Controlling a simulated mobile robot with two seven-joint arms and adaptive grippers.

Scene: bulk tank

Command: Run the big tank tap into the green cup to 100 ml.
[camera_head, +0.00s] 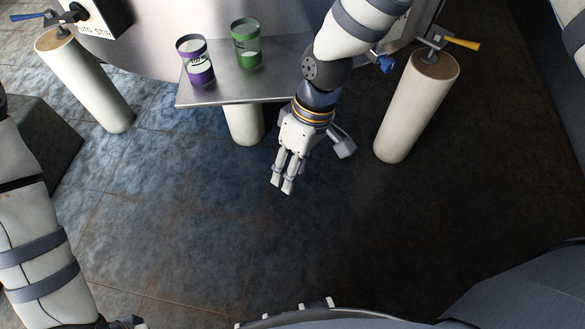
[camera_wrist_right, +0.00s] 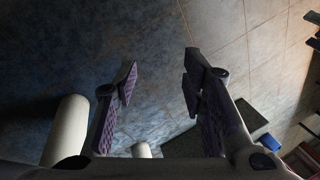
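The green cup (camera_head: 246,45) stands upright on a metal shelf (camera_head: 225,90) in front of the tank (camera_head: 150,45). A blue-handled fitting (camera_head: 385,62), perhaps a tap, shows on the tank just right of my right arm; its outlet is hidden. My right gripper (camera_head: 312,168) hangs over the floor in front of the shelf, open and apart from the cup. The right wrist view shows its two purple-padded fingers (camera_wrist_right: 160,67) spread with nothing between them. Only a dark bit of my left gripper (camera_head: 125,322) shows at the bottom left edge; its fingers cannot be made out.
A purple cup (camera_head: 196,62) with white contents or label stands left of the green one. Cream posts (camera_head: 415,105) and (camera_head: 85,80) flank the shelf, a yellow handle (camera_head: 462,43) above the right one. The floor ahead is clear.

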